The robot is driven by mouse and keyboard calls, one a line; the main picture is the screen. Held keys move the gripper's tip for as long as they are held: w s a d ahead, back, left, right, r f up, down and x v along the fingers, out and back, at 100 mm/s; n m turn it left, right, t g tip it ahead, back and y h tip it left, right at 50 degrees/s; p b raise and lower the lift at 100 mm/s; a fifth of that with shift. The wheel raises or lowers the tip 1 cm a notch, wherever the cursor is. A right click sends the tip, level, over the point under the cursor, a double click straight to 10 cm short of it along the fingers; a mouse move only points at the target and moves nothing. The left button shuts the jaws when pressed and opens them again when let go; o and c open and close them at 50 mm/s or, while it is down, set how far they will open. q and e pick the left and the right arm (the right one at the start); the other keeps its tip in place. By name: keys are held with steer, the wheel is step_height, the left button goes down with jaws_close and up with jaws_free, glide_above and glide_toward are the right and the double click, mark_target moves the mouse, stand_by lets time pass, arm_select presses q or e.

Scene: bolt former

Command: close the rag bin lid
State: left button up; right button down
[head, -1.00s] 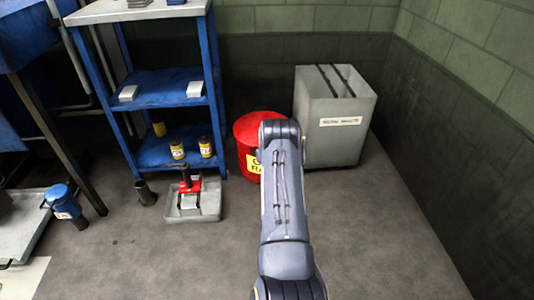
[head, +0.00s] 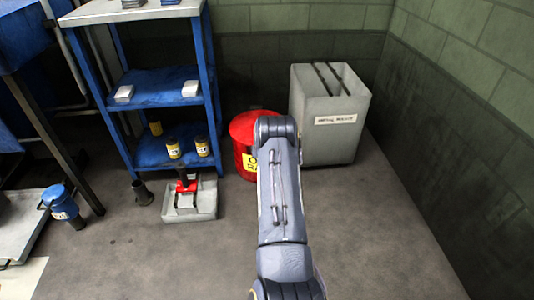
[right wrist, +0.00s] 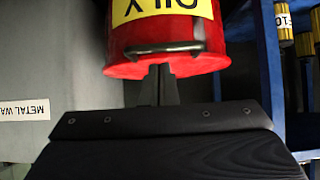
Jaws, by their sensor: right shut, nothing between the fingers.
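The red rag bin (head: 243,135) stands on the floor between the blue shelf and the grey waste box. Its round red lid looks down on the bin, but my arm covers much of it and I cannot tell whether a gap remains. In the right wrist view the bin (right wrist: 215,38) shows upside down with its yellow label and a dark handle (right wrist: 165,48) near the rim. My right gripper (right wrist: 161,70) is shut and empty, its fingertips at the rim beside the handle; contact is unclear. My arm hides this gripper in the head view. My left gripper is out of view.
The grey metal waste box (head: 330,135) stands close right of the bin, near the wall. The blue shelf (head: 155,90) with yellow-labelled cans is on the left. A grey tray (head: 190,208) lies on the floor before it. Floor at front right is clear.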

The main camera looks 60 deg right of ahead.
steer(key=s+a+f+p, duration=0.3)
steer(key=s+a, duration=0.2)
steer(key=a, duration=0.2)
steer(key=shift+s+f, duration=0.2)
steer(key=shift+s, duration=0.15)
